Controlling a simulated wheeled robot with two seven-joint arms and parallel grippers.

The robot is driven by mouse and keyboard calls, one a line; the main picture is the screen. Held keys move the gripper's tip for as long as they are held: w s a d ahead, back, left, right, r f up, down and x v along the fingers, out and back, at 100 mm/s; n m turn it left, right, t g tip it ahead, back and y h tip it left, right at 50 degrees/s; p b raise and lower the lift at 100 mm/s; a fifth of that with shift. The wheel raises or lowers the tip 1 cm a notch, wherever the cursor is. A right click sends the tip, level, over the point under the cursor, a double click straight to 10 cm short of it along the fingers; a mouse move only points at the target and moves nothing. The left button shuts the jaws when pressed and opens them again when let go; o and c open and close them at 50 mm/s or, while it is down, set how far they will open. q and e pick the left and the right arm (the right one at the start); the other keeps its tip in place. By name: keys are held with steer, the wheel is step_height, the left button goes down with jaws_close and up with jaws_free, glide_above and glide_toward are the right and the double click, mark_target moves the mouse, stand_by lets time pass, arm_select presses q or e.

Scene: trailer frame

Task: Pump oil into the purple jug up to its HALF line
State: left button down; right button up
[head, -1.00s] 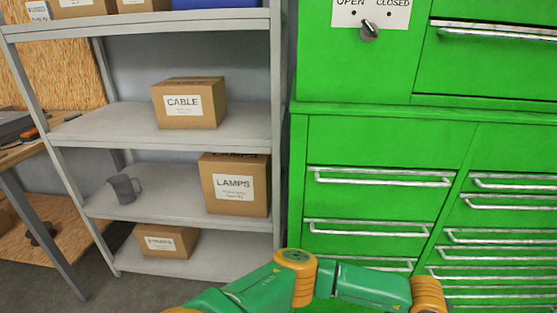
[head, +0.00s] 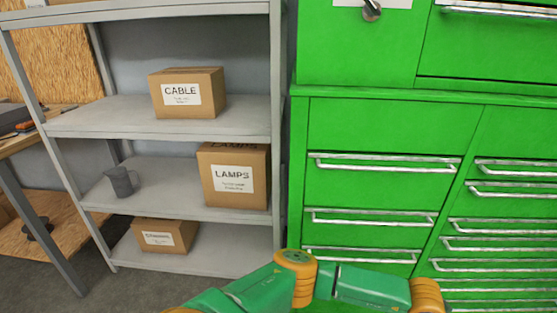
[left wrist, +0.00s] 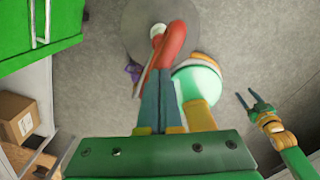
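A small purple thing (left wrist: 133,71) shows low near the floor in the left wrist view, mostly hidden behind a red piece; I cannot tell if it is the jug. My left gripper (left wrist: 162,75) has its dark fingers close together on a red piece (left wrist: 174,42) with a pale end, which sticks out past the fingertips. I cannot tell what the red piece is. My right gripper (left wrist: 251,100) is open and empty over the floor in the left wrist view. Neither gripper shows in the head view. No oil pump or HALF line can be made out.
A grey shelf rack (head: 100,116) holds a CABLE box (head: 187,93), a LAMPS box (head: 233,176), a lower box (head: 165,235) and a dark grey jug (head: 122,182). A green drawer cabinet (head: 375,125) stands at right. A workbench (head: 25,140) is at far left.

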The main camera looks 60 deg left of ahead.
step_height(320, 180, up, 9)
steer(key=p, duration=0.9)
steer(key=shift+r, duration=0.1)
